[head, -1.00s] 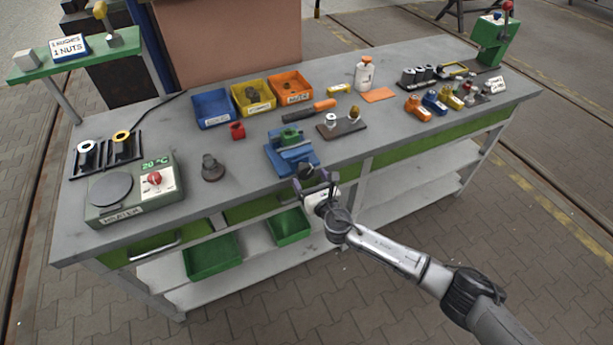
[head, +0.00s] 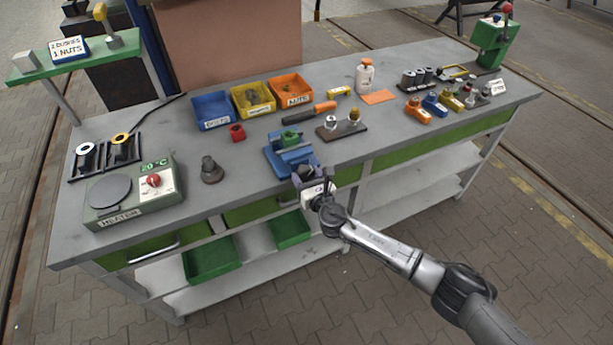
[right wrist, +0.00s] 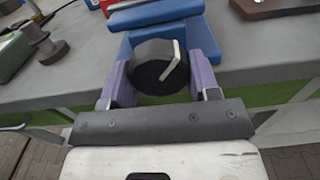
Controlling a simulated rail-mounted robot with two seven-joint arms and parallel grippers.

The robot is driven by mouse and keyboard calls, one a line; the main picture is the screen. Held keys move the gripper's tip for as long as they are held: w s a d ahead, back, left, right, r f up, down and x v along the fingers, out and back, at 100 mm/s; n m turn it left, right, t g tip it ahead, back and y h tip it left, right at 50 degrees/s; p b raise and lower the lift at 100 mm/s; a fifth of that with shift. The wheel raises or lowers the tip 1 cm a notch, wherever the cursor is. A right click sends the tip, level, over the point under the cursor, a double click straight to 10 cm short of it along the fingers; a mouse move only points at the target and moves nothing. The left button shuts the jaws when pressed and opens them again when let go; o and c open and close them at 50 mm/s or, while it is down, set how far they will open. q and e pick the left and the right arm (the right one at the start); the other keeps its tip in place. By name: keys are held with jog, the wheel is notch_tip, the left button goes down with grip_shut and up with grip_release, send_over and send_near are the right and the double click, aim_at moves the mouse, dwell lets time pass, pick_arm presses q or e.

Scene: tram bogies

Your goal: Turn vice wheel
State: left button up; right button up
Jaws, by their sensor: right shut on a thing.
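The blue vice (head: 283,158) stands at the front edge of the bench, with a green piece (head: 290,137) at its jaws. Its dark round wheel (right wrist: 153,72) faces me in the right wrist view and bears a pale bent bar or mark. My right gripper (head: 308,177) is at the front of the vice. Its purple fingers (right wrist: 160,80) lie on either side of the wheel and are shut on it. In the head view the gripper partly hides the wheel. My left gripper is not in view.
A heater box (head: 135,195) and a dark stepped part (head: 211,170) stand left of the vice. An orange-handled tool (head: 323,107) and a dark plate with small parts (head: 342,128) lie behind and right. Blue, yellow and orange bins (head: 293,91) stand farther back.

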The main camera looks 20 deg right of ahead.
jog(key=c, duration=0.3)
